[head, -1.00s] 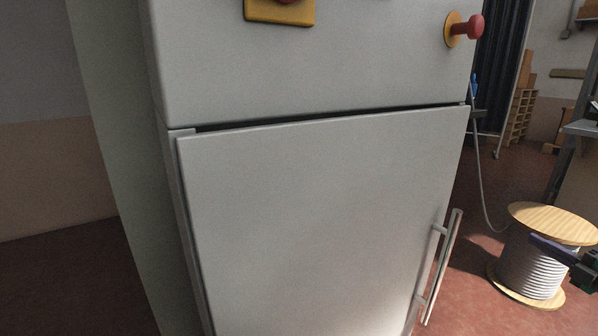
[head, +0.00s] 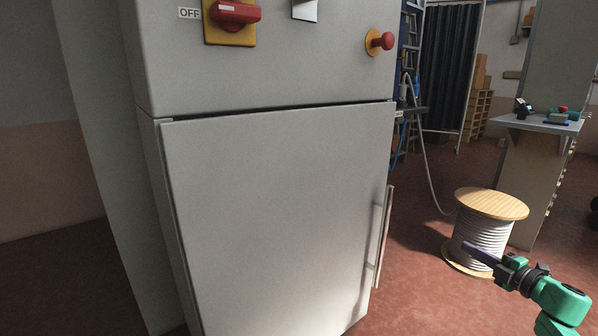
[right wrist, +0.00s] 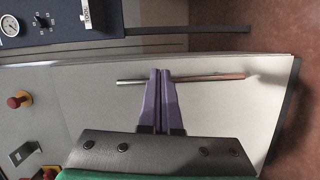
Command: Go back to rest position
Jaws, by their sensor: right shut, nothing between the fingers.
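My right gripper (head: 482,254) is at the lower right of the head view, in front of the cable spool and to the right of the cabinet door. It is shut and empty. In the right wrist view its two purple fingers (right wrist: 165,72) lie side by side, overlapping the line of the door handle (right wrist: 205,79); in the head view the gripper is apart from that handle (head: 382,240). The grey cabinet door (head: 275,215) looks almost closed, with a dark gap along its top edge. My left gripper is not in view.
The cabinet's upper panel has a red rotary switch (head: 235,13) and a red knob (head: 380,41). A wooden-ended cable spool (head: 490,205) stands on the red floor (head: 410,300). Floor between cabinet and spool looks clear.

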